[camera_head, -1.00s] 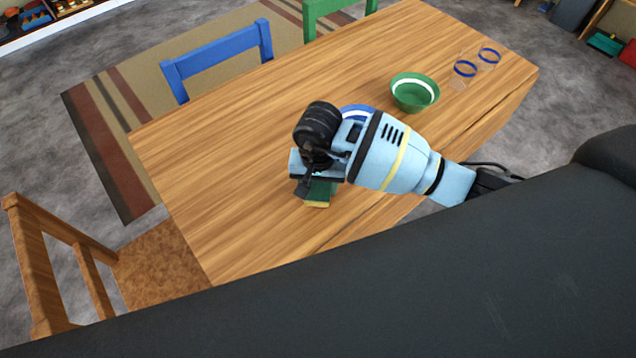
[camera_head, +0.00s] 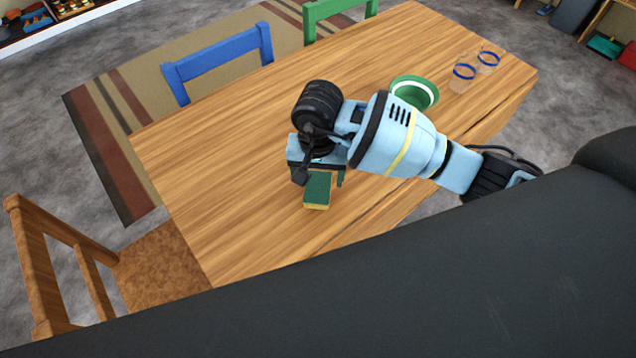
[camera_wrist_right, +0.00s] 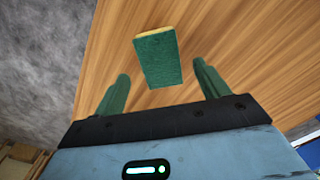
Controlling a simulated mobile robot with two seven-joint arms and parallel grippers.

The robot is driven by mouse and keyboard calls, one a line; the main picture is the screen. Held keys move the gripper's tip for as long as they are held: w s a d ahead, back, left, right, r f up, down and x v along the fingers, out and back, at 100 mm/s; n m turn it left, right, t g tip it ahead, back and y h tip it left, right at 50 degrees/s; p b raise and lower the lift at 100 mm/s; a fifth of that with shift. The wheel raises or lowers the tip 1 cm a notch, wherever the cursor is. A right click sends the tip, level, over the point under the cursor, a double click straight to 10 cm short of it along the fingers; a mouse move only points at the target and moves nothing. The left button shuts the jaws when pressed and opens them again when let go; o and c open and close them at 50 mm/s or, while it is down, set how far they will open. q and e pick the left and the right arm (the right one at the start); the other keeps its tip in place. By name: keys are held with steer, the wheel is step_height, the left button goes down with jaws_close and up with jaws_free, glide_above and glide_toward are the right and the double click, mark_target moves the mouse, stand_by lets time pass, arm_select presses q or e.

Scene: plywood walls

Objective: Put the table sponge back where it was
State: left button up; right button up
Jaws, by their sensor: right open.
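The table sponge (camera_head: 317,189), green on top with a yellow side, lies on the wooden table (camera_head: 240,220) near its front edge. In the right wrist view the sponge (camera_wrist_right: 158,58) lies beyond and between the two green fingers, with clear gaps to both. My right gripper (camera_head: 321,180) is open and empty, above and just behind the sponge in the head view. It also shows in the wrist view (camera_wrist_right: 160,90). My left gripper is not in view.
Two clear glasses with blue rings (camera_head: 464,72) stand near the far right corner. A blue chair (camera_head: 220,58), a green chair (camera_head: 335,8) and a wooden chair (camera_head: 60,255) surround the table. The table's left part is clear.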

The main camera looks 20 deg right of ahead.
mark_target(318, 188)
step_height(318, 188, up, 7)
stand_by(0.3)
